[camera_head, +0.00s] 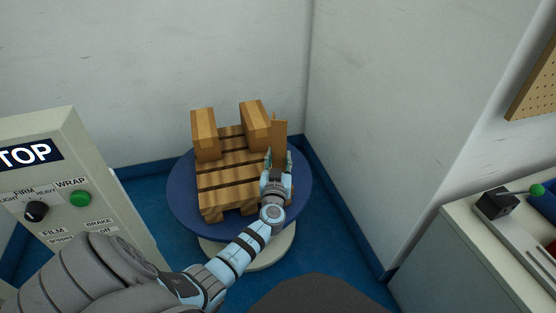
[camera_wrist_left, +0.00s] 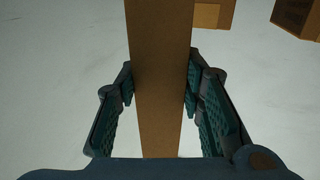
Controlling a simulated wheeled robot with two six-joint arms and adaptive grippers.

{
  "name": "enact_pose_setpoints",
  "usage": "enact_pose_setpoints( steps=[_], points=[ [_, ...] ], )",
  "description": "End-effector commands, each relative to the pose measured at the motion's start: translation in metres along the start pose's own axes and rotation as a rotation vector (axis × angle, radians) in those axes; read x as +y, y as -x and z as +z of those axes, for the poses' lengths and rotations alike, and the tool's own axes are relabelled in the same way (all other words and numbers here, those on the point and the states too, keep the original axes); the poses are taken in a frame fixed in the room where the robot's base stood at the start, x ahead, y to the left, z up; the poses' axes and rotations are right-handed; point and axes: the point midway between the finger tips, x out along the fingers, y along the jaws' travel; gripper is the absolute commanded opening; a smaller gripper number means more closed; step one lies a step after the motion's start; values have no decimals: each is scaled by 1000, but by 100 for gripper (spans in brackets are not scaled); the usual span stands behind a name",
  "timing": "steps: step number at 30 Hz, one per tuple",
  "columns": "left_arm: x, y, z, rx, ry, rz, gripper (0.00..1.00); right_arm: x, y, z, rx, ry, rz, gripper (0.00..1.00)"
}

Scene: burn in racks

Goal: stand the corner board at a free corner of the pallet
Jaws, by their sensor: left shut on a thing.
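The pallet (camera_head: 229,180) is wooden and slatted and lies on a round blue turntable (camera_head: 181,207). Two tan boxes stand on its far part, one at the left (camera_head: 205,134) and one at the right (camera_head: 255,124). My left gripper (camera_head: 276,160) is over the right side of the pallet, shut on the corner board (camera_head: 280,130). The board is brown, tall and upright, close beside the right box. In the left wrist view the board (camera_wrist_left: 160,70) runs between the two fingers (camera_wrist_left: 160,98). Its lower end is hidden behind my gripper in the head view. My right gripper is not in view.
A control panel (camera_head: 64,160) marked TOP, with a black knob and a green button, stands at the left. White walls meet behind the turntable. A pale cabinet (camera_head: 470,255) with a black block (camera_head: 495,204) on it is at the right. The near pallet slats are bare.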

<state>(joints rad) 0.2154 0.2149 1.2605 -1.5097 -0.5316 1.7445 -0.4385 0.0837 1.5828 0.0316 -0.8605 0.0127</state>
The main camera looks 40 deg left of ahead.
Motion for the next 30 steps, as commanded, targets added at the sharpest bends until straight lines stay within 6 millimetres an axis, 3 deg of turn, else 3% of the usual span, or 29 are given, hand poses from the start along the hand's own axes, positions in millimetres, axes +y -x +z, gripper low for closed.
enact_pose_setpoints(
  steps=[5,6,9,21,26,30],
  points=[
    [0,0,1,0,0,0,7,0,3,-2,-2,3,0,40],
    [0,0,1,0,0,0,38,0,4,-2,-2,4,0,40],
    [0,0,1,0,0,0,54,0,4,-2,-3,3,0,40],
    [0,0,-2,0,0,0,55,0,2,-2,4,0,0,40],
    [0,32,-1,-2,1,2,55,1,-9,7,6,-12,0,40],
    [0,72,-1,-3,3,1,55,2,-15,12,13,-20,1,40]
  ],
)
